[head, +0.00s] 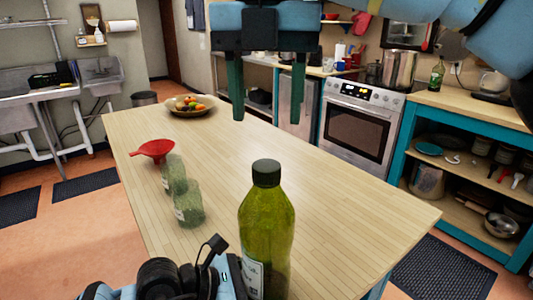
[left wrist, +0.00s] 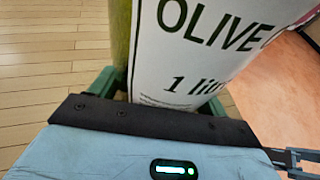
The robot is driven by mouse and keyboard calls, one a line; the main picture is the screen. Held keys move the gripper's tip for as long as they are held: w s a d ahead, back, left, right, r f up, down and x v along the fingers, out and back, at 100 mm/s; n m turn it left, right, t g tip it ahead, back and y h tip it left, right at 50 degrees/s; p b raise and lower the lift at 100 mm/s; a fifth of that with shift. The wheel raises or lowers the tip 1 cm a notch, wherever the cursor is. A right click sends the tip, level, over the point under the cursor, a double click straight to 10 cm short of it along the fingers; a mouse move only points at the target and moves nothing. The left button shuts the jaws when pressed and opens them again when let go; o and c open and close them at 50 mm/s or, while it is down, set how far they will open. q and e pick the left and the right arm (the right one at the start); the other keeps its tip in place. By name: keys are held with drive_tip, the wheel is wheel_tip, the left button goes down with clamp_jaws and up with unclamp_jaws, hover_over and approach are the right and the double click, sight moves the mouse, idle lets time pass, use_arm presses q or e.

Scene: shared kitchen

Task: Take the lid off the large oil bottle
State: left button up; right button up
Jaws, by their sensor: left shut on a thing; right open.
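The large green oil bottle (head: 267,230) stands upright at the table's near edge in the head view, with its dark lid (head: 266,173) on top. In the left wrist view its white label (left wrist: 200,50) reads "OLIVE". My left gripper (left wrist: 160,92) is shut around the bottle's lower body, with green fingers on both sides. In the head view the left arm comes in low, left of the bottle, and its fingertips are hidden. My right gripper (head: 267,105) is open and empty, pointing down, and appears above the lid with a gap between.
On the wooden table (head: 330,200) two smaller greenish glass containers, a front one (head: 188,205) and a rear one (head: 173,172), stand left of the bottle. A red funnel (head: 154,150) and a fruit bowl (head: 190,106) are farther back. The table's right side is clear.

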sight(266, 165)
drive_tip(key=m, duration=1.3)
drive_tip(key=shift+f, duration=0.1)
drive_tip(key=shift+f, duration=3.85)
